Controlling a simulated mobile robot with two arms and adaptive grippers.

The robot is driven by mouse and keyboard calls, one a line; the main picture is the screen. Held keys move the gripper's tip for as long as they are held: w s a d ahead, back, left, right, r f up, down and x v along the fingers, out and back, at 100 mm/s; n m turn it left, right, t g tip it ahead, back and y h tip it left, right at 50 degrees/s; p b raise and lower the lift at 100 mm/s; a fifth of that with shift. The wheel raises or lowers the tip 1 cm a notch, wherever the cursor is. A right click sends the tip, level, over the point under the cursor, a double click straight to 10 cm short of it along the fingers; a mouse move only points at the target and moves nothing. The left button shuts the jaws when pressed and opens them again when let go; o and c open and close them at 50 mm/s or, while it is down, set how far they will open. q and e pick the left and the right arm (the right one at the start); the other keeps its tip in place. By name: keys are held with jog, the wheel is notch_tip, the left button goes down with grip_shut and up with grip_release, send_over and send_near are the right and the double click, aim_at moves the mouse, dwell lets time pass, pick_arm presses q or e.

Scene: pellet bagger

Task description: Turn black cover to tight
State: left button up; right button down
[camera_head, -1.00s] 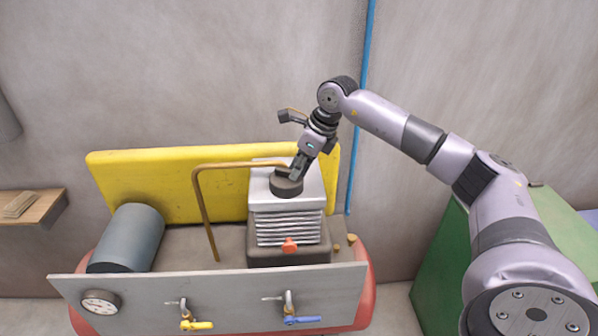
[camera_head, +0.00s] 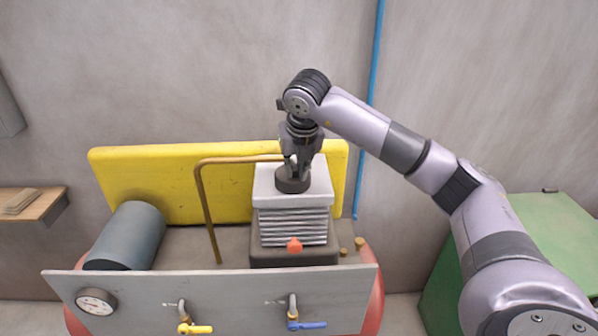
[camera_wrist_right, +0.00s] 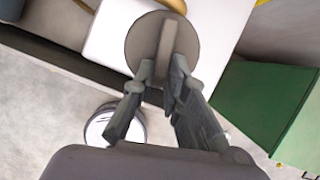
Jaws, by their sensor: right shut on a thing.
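The black cover (camera_head: 293,184) is a round dark cap on top of the finned silver compressor block (camera_head: 291,220). In the right wrist view the cover (camera_wrist_right: 140,38) is a grey-brown disc with a raised bar across its middle. My right gripper (camera_head: 294,172) points down onto the cover from above. In the right wrist view the right gripper's fingers (camera_wrist_right: 158,80) are closed on the near end of the bar. The cover looks seated on the block; how tight it is cannot be told. My left gripper is not in view.
A copper pipe (camera_head: 203,195) bends to the block from the left. A yellow panel (camera_head: 150,180) stands behind. The front panel (camera_head: 240,293) carries a gauge (camera_head: 95,301), a yellow-handled valve (camera_head: 195,328) and a blue-handled valve (camera_head: 306,324). A green cabinet (camera_head: 545,235) stands at right.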

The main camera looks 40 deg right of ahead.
jog(key=shift+w+a+m+h+b, duration=0.1)
jog(key=shift+a+m+h+b, duration=0.1)
jog(key=shift+m, duration=0.35)
jog(key=shift+w+a+m+h+b, duration=0.1)
jog(key=shift+m+h+b, duration=0.1)
jog(key=shift+m, duration=0.35)
jog(key=shift+r, duration=0.1)
jog(key=c, duration=1.6)
grip_release()
jog(key=v, duration=1.2)
jog(key=shift+w, duration=0.3)
